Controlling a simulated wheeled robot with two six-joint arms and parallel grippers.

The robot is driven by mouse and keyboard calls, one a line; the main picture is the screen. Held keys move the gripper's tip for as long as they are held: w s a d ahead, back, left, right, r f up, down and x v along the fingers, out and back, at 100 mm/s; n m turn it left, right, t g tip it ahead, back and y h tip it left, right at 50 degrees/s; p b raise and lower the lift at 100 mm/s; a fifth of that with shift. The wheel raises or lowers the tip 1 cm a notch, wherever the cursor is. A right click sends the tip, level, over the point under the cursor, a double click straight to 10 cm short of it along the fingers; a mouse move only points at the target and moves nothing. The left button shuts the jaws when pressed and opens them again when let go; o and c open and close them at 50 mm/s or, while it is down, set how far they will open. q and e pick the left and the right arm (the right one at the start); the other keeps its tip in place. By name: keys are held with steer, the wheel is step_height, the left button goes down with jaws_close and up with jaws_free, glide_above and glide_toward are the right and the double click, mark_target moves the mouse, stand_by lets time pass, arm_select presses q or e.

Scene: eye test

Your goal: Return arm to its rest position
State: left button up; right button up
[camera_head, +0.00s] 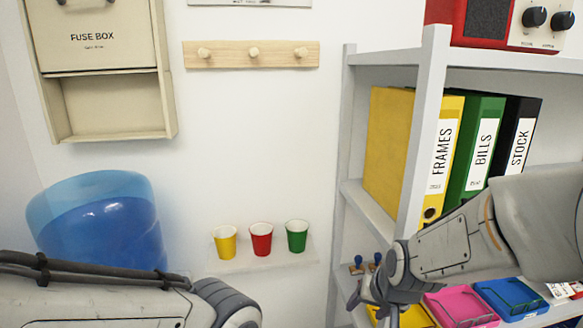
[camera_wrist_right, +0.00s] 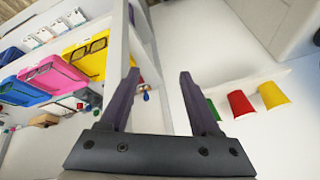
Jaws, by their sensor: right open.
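My right arm (camera_head: 440,250) comes in from the right, in front of the shelf. Its gripper (camera_head: 374,302) points down and left, beside the shelf's front post. In the right wrist view the two dark fingers of this gripper (camera_wrist_right: 159,76) stand well apart with nothing held between them. My left arm (camera_head: 90,305) crosses the bottom left corner of the head view, and its gripper is out of the picture.
Yellow (camera_head: 225,246), red (camera_head: 261,243) and green (camera_head: 296,240) cups stand on a small wall ledge. A blue water bottle (camera_head: 100,225) is at left. The shelf (camera_head: 427,110) holds binders (camera_head: 480,140) and coloured trays (camera_head: 462,306).

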steer(key=s+d+f+n+g, duration=0.3)
steer(key=s+d+f, duration=0.15)
steer(key=s, duration=0.35)
steer(key=s+a+r+n+g, duration=0.1)
steer(key=s+a+r+n, duration=0.1)
steer(key=s+a, duration=0.5)
steer(key=s+a+r+n+g, duration=0.1)
steer(key=s+a+r+n, duration=0.2)
steer(key=s+a+n, duration=0.2)
steer(key=s+a, duration=0.2)
steer(key=a, duration=0.1)
steer(key=shift+r+g, duration=0.3)
steer(key=shift+w, duration=0.15)
stand_by(0.7)
